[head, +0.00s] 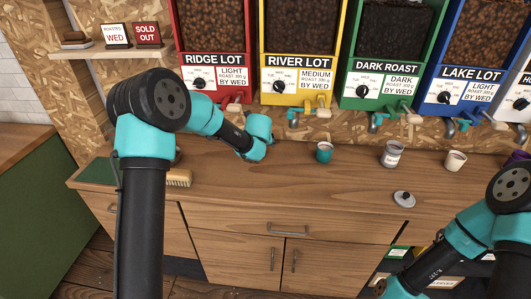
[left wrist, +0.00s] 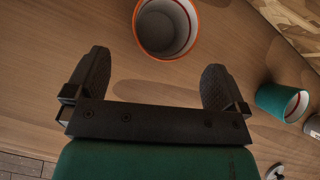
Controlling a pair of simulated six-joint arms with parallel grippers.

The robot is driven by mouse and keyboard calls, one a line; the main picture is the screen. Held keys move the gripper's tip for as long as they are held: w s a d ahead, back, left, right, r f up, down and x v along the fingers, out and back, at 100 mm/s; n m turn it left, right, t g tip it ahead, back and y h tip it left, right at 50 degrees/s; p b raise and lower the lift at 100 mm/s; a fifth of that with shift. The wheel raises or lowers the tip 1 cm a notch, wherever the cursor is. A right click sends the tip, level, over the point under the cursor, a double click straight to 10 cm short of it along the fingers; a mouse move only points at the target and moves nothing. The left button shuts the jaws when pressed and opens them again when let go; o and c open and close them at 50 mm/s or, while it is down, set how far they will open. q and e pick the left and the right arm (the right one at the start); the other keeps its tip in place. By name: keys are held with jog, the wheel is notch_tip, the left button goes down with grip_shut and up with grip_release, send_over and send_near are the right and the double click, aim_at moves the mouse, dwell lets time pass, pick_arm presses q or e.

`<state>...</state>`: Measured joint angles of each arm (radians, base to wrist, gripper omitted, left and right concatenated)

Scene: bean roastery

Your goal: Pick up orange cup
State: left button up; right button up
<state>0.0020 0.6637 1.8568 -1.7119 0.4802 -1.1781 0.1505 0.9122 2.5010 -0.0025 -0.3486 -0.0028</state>
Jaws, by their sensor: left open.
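The orange cup (left wrist: 192,14) shows at the top of the left wrist view, cut off by the frame edge. It has an orange rim, a red ring inside and a pale, empty interior facing the camera. My left gripper (left wrist: 157,62) is open, its two dark fingers apart. The cup appears beyond the fingertips and roughly between them, not gripped. In the head view I cannot make out the orange cup, and my left wrist hides the fingers. My right arm is at the lower right of the head view; its gripper is outside the frame.
A teal cup (head: 324,152) stands to the right, also in the left wrist view (left wrist: 278,102). A labelled can (head: 391,155), a pale cup (head: 455,161), a lidded item (head: 404,199) and a brush (head: 179,178) are on the wooden counter (head: 270,195). Bean dispensers (head: 297,72) line the back.

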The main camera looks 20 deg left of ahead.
pick_arm(q)
jog(key=shift+w+a+r+m+t+y, duration=0.15)
jog(key=shift+w+r+m, duration=0.15)
jog(key=shift+w+m, duration=0.15)
jog(key=shift+w+a+r+m+t+y, duration=0.1)
jog(key=shift+w+r+m+t+y, duration=0.05)
jog(key=shift+w+r+m, duration=0.2)
jog(key=shift+f, duration=0.1)
jog(key=shift+x, duration=2.5)
jog(key=c, duration=1)
